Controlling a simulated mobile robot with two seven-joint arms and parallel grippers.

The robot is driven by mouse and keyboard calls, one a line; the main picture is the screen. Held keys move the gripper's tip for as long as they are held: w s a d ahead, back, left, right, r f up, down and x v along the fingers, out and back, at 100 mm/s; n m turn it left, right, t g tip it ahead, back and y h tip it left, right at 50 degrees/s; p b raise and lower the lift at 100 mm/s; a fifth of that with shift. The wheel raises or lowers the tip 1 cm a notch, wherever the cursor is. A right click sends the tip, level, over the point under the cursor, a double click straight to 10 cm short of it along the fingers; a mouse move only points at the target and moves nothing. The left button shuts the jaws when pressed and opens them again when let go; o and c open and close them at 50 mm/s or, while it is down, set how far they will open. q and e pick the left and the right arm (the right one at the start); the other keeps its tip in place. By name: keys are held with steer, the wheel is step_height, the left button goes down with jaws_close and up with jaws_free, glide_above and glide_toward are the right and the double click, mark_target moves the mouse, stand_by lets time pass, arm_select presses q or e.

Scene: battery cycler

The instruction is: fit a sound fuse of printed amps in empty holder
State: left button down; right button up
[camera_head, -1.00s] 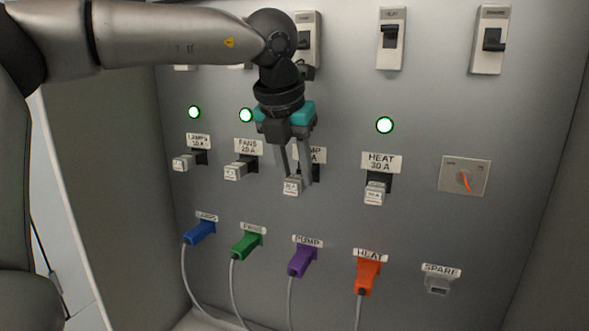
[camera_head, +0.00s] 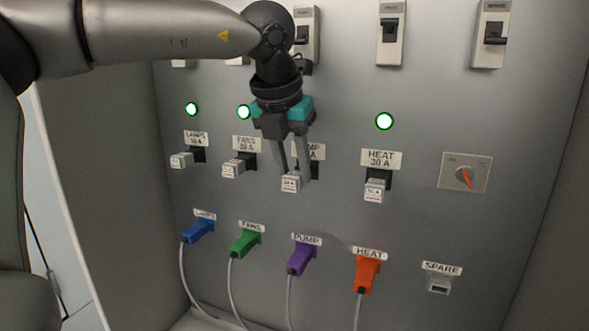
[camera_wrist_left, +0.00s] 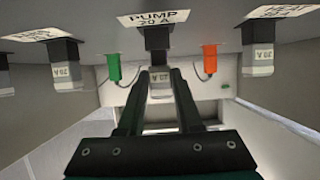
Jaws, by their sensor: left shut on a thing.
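My left gripper (camera_head: 289,172) is shut on a pale fuse (camera_head: 291,183) in front of the PUMP holder. In the left wrist view the fuse (camera_wrist_left: 160,83) sits between the fingertips and its small print looks like 20 A. The black PUMP holder (camera_wrist_left: 157,38) is straight beyond the fuse, under a label (camera_wrist_left: 153,18) reading PUMP 20 A. In the head view the holder (camera_head: 316,169) is partly behind the fingers. I cannot tell whether the fuse touches the holder or is in it. My right gripper is not in view.
LAMPS (camera_head: 180,160), FANS (camera_head: 232,169) and HEAT (camera_head: 375,188) fuses stand in holders on either side. Green lamps are lit above these; the PUMP lamp position is hidden. Coloured plugs with cables, such as purple PUMP (camera_head: 299,260), sit below. A dial (camera_head: 465,174) is at right.

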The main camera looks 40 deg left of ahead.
arm_select(q)
steer(key=shift+s+d+b, duration=0.25)
steer(key=shift+s+b, duration=0.2)
steer(key=shift+s, duration=0.3)
steer(key=shift+s+d+b, duration=0.2)
steer(key=shift+s+b, duration=0.2)
steer(key=shift+s, duration=0.3)
steer(key=shift+s+d+b, duration=0.25)
steer(key=shift+s+b, duration=0.2)
steer(key=shift+s, duration=0.3)
steer(key=s+a+f+m+h+b, duration=0.2)
steer(key=a+f+m, duration=0.15)
steer(key=f, duration=0.45)
steer(key=s+a+f+m+h+b, duration=0.1)
steer(key=s+a+f+m, duration=0.15)
steer(key=f+m, duration=0.35)
steer(key=d+f+m+g+b, duration=0.3)
steer(key=d+f+m, duration=0.7)
steer(key=m, duration=0.5)
steer(key=w+d+f+m+g+y+b, duration=0.1)
steer(key=d+f+m+g+b, duration=0.3)
steer(key=d+f+m, duration=0.7)
steer(key=shift+d+m+g+y, duration=0.3)
steer(key=shift+d+m+g, duration=0.8)
steer(key=shift+m, duration=0.95)
